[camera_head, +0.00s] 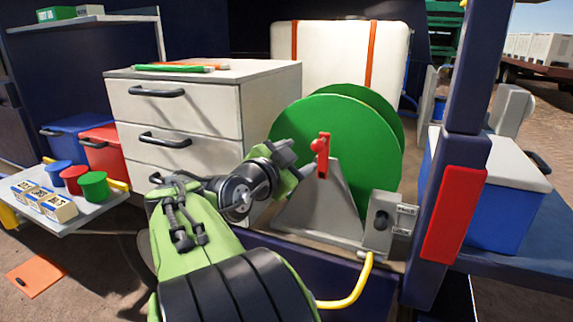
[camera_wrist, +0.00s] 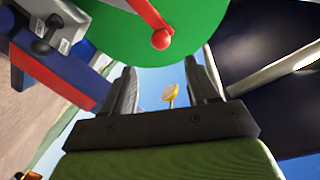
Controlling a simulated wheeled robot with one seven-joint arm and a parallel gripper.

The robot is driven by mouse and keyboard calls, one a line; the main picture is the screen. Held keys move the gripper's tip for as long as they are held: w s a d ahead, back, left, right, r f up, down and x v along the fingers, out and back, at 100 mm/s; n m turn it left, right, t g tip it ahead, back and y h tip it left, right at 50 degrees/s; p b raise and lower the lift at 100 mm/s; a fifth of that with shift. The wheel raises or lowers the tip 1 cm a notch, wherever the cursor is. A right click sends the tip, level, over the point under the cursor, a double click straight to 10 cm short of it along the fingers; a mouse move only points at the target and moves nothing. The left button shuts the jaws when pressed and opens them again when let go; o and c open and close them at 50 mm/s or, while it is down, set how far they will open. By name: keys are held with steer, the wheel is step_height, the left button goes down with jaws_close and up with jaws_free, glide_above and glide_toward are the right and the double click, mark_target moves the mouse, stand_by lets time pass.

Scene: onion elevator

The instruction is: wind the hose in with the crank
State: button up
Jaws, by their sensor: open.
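The green hose reel (camera_head: 345,125) stands on a grey bracket (camera_head: 318,205). The red crank (camera_head: 324,165) is on its near face, with its arm upright and a round red knob (camera_head: 318,146). In the wrist view the crank (camera_wrist: 146,11) and its knob (camera_wrist: 161,39) show above my fingers. My gripper (camera_head: 292,162) is open and empty, just left of the crank and apart from it. It also shows in the wrist view (camera_wrist: 163,88). The yellow hose (camera_head: 352,288) comes out low by a grey lever box (camera_head: 378,222) and runs down left.
A navy post with a red panel (camera_head: 454,215) stands right of the reel. A grey drawer cabinet (camera_head: 190,115) stands left, and a white tank (camera_head: 340,55) with orange straps behind. A blue cooler (camera_head: 495,205) is at right. A side shelf (camera_head: 75,218) holds cups and blocks.

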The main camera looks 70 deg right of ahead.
steer(key=v, duration=0.4)
steer(key=shift+a, duration=0.1)
stand_by(0.4)
